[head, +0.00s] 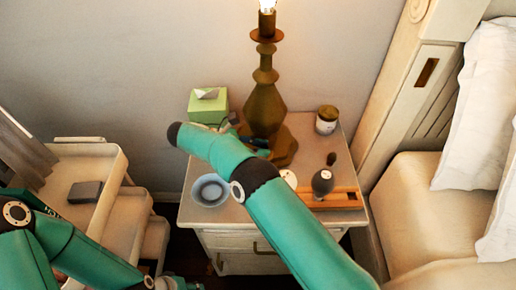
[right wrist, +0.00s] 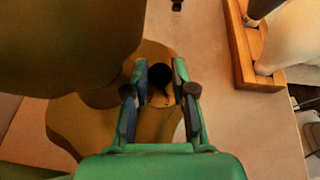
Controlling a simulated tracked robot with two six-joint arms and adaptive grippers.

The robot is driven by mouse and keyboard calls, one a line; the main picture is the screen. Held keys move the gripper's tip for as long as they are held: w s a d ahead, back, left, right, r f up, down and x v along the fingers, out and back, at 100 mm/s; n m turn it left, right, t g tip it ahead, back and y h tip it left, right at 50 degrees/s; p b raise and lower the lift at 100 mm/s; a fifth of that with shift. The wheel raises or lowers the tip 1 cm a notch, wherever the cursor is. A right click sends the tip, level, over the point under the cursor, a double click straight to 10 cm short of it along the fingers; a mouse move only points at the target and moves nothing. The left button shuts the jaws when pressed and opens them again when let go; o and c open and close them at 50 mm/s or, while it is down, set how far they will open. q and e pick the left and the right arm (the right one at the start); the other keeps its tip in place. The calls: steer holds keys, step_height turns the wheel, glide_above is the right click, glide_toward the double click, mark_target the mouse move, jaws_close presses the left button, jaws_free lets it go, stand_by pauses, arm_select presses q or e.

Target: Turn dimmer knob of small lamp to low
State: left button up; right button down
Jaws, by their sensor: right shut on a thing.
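The small lamp (head: 265,105) has a bronze-brown turned body and a lit bulb on top. It stands on the nightstand (head: 230,225). In the right wrist view its brown base (right wrist: 75,125) spreads out below its body. The dark round dimmer knob (right wrist: 159,74) sits on the base between my right gripper's fingers. My right gripper (right wrist: 160,95) is shut on the knob, one finger on each side. In the head view my right gripper (head: 240,133) is at the lamp's base, partly hidden by my arm.
On the nightstand are a green tissue box (head: 207,105), a blue-grey bowl (head: 210,190), a jar (head: 326,120) and a wooden tray (head: 335,200) with a dark item in it. A cream shelf unit (head: 120,210) stands left. The bed (head: 425,195) is at the right.

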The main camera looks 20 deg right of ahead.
steer(key=shift+w+r, duration=0.15)
stand_by(0.3)
steer(key=c, duration=1)
jaws_free()
steer(key=shift+d, duration=0.1)
